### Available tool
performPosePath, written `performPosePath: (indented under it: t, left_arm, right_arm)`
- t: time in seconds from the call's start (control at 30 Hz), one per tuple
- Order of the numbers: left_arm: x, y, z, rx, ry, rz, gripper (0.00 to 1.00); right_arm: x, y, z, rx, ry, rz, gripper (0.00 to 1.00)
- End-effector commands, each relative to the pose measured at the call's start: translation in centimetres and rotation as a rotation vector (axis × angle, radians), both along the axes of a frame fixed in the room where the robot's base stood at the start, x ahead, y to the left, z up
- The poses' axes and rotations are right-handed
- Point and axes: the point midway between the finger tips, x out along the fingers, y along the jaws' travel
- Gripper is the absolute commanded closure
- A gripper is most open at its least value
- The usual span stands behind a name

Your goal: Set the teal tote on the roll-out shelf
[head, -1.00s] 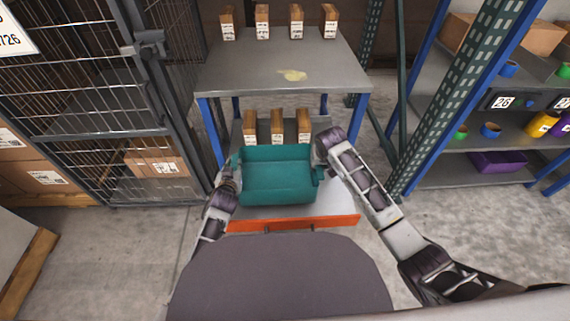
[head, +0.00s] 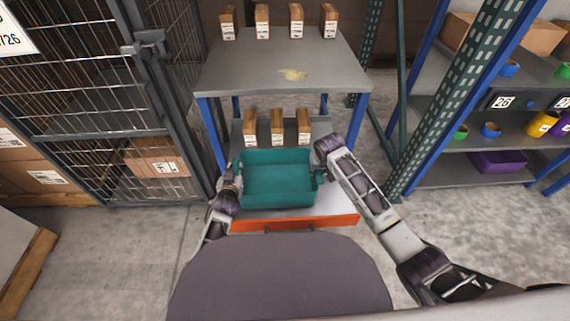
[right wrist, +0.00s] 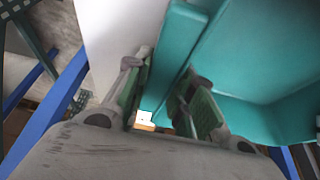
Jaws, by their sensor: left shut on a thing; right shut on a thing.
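The teal tote (head: 277,178) is upright and looks empty, held between my two grippers over the roll-out shelf (head: 335,207), a pale shelf with an orange front edge. Whether its base touches the shelf cannot be told. My left gripper (head: 236,180) is at the tote's left end, shut on it, its fingers mostly hidden. My right gripper (head: 319,174) is shut on the tote's right end. In the right wrist view, the fingers (right wrist: 158,98) straddle the teal rim, and the tote wall (right wrist: 215,50) fills the right side.
Several brown boxes (head: 277,124) stand behind the tote, under the grey upper shelf (head: 240,75), which holds more boxes. Blue posts (head: 209,130) flank the bay. A wire cage door (head: 90,90) is at left and a rack with bins (head: 498,162) at right.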

Motion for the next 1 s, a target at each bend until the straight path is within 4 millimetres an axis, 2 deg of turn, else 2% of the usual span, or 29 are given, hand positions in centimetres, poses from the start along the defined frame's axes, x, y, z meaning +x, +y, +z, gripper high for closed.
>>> performPosePath:
  t: [0.47,0.5,0.63,1.0]
  left_arm:
    - [0.1,0.2,-1.6,0.003,-0.001,0.003,1.00]
    - [0.1,0.2,-1.6,0.004,0.000,0.003,0.72]
    - [0.0,0.2,-1.6,0.003,0.000,0.002,0.55]
    - [0.0,0.1,-1.6,0.001,0.000,0.001,0.54]
  right_arm:
    - [0.0,-0.2,-1.7,-0.004,0.000,-0.001,1.00]
    - [0.0,-0.2,-1.7,-0.004,0.001,-0.001,0.72]
    - [0.0,-0.2,-1.7,-0.003,0.001,0.000,0.55]
    - [0.0,0.0,-1.6,-0.001,0.000,0.000,0.54]
